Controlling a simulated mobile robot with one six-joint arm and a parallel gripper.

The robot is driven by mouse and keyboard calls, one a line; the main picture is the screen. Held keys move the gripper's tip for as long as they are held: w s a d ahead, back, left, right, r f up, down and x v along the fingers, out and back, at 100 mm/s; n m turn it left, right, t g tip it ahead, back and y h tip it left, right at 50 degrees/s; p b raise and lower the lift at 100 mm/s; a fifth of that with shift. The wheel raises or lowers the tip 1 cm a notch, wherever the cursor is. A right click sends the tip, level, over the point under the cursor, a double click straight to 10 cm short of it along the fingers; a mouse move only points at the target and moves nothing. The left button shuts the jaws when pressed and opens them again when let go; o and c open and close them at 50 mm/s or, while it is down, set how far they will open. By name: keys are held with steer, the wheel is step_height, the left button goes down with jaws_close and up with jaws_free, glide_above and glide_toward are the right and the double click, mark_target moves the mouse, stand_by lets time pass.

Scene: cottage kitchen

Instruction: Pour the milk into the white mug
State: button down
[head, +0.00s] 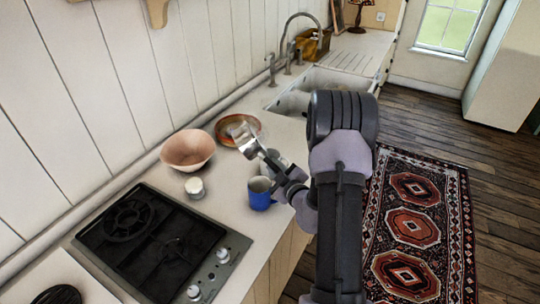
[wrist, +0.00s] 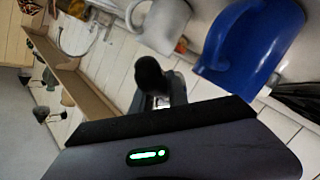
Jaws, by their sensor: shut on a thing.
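My gripper (head: 257,152) reaches in from the right over the counter, behind the blue mug. It is shut on a small silvery-white thing (head: 243,137), seen above the brown plate. I cannot tell whether this thing holds milk; no milk shows. A blue mug (head: 260,195) stands upright on the counter, in front of my gripper. It also looms large at the upper right of the wrist view (wrist: 250,45). A white mug (wrist: 166,24) with a handle shows beside it there. In the head view a pale form behind the blue mug is mostly hidden by my gripper.
A pinkish bowl (head: 187,151) and a brown plate (head: 254,124) sit near the wall. A small white pot (head: 195,188) stands in front of the bowl. A black hob (head: 150,240) is at the left front. The sink (head: 300,92) lies behind.

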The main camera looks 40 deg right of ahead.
steer(key=shift+m+y+b, duration=0.3)
steer(key=shift+m, duration=0.4)
stand_by(0.6)
